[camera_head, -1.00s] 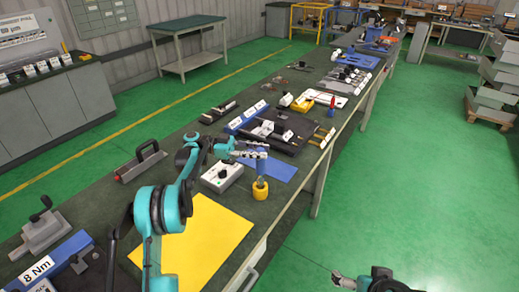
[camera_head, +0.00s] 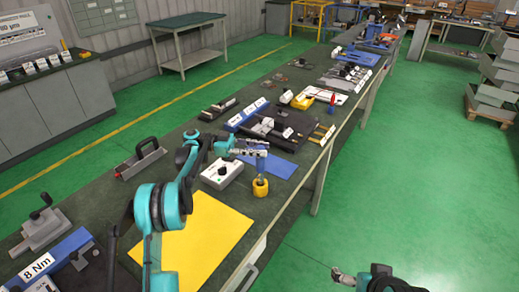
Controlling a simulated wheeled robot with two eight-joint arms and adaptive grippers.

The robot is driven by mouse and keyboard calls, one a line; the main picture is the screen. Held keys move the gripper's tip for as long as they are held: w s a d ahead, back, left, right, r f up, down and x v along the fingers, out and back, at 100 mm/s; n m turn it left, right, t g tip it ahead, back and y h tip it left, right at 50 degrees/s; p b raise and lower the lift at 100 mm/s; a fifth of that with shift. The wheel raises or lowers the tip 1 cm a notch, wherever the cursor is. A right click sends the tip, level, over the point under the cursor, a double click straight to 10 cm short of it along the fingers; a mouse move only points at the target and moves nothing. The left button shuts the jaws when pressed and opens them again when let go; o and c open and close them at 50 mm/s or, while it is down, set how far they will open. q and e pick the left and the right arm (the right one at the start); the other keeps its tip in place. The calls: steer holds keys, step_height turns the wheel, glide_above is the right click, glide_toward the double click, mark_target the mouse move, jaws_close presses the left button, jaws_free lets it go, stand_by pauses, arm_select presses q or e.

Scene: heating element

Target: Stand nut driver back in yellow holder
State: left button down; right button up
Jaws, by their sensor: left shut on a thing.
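The yellow holder (camera_head: 260,188) is a small round cup standing near the right edge of the workbench, just beyond the yellow sheet. The nut driver (camera_head: 261,166) has a blue body and is upright directly above the holder. Its lower end is at the holder's mouth; I cannot tell whether it is inside or just above. My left gripper (camera_head: 254,147) is shut on the nut driver near its top. My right gripper (camera_head: 338,275) is low in the picture, over the green floor, away from the bench; its jaws are too small to read.
The yellow sheet (camera_head: 205,238) lies nearest on the bench. A white control box (camera_head: 221,173) stands left of the holder, and a blue sheet (camera_head: 275,164) lies behind it. A black tray (camera_head: 280,128) with parts is farther back.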

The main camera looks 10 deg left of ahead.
mark_target(260, 162)
arm_select(q)
steer(key=shift+f+b, duration=1.9)
steer(key=shift+f, duration=1.15)
steer(key=c, duration=1.1)
jaws_free()
steer(key=shift+c, duration=0.2)
step_height(260, 162, up, 10)
steer(key=shift+r, duration=0.1)
